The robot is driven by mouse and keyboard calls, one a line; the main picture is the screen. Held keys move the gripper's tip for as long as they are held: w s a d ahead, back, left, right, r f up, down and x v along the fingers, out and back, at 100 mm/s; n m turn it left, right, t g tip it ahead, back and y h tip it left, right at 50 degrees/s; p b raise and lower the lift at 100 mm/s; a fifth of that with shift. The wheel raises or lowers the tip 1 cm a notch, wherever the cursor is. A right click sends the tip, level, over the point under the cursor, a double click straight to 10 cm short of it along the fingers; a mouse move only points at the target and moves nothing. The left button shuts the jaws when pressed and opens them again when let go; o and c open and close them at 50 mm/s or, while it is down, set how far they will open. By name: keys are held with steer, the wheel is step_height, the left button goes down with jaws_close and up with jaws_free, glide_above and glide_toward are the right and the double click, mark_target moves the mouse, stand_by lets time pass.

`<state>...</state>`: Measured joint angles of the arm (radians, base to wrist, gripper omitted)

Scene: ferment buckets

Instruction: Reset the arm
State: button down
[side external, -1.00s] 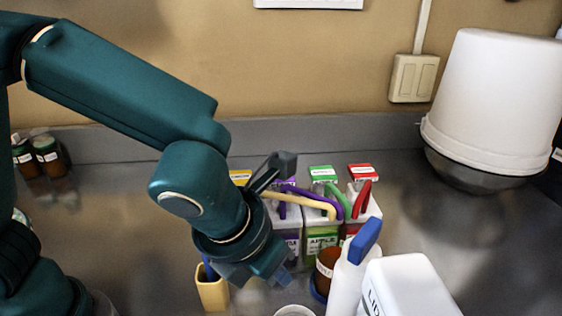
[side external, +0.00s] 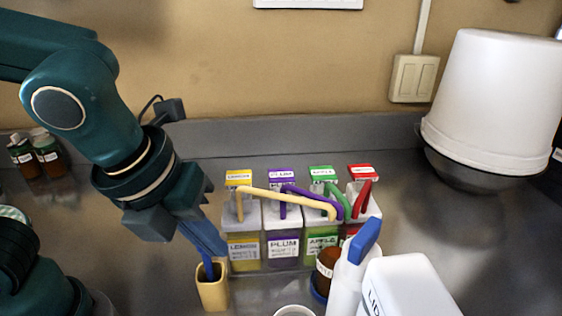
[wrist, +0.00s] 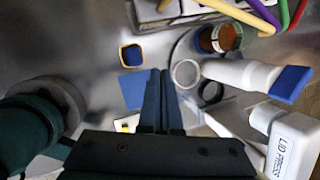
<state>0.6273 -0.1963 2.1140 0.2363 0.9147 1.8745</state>
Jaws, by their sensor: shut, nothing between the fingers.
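My gripper (side external: 216,246) points down and to the right in the side view, above a small yellow cup (side external: 213,292). Its two blue fingers lie together with nothing between them, and they show shut in the wrist view (wrist: 160,74). The cup holds something blue (side external: 208,270); in the wrist view the cup (wrist: 122,51) is just beyond the fingertips, to their left. From these views I cannot tell how high the fingertips are above the cup.
Labelled buckets, lemon (side external: 243,250), plum (side external: 283,247), apple (side external: 321,243) and a red-topped one (side external: 363,212), stand in a row with coloured tubes.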

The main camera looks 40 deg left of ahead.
steer(key=s+a+n, duration=0.1)
steer(key=a+n, duration=0.3)
steer(key=n, duration=1.1)
steer(key=s+a+n+t, duration=0.1)
steer(key=a+n, duration=0.4)
steer(key=n, duration=1)
steer(key=shift+s+a+r, duration=0.3)
steer(key=shift+s+r, duration=0.05)
steer(key=shift+s, duration=0.15)
